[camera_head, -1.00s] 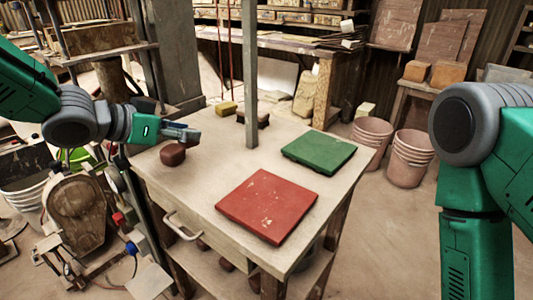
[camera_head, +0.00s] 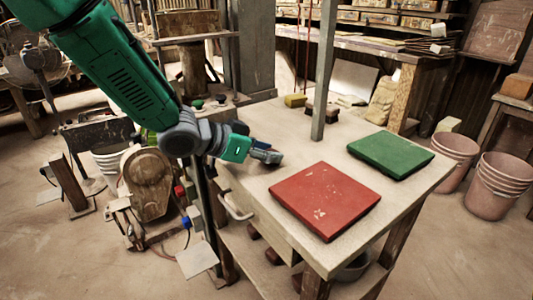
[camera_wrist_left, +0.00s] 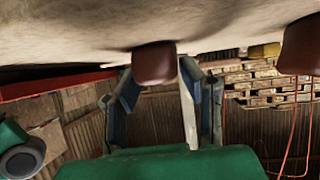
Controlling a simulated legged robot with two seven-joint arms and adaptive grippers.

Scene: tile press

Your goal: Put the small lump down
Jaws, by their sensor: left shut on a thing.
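My left gripper (camera_head: 266,156) is low over the left part of the table (camera_head: 255,185), left of the red tile. In the left wrist view it (camera_wrist_left: 160,98) is shut on a small reddish-brown lump (camera_wrist_left: 154,62), which sits between the fingertips against the pale tabletop. That view is upside down, with the table along its top. A larger-looking brown lump (camera_wrist_left: 302,48) shows at the right of the wrist view, apart from the fingers. In the head view my arm and gripper hide the held lump. My right gripper is out of view.
A red tile (camera_head: 325,200) and a green tile (camera_head: 390,155) lie on the table. A grey post (camera_head: 325,65) rises at its back edge, near a yellow block (camera_head: 295,100). Clear tabletop lies between the gripper and the post. Stacked buckets (camera_head: 497,185) stand at the right.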

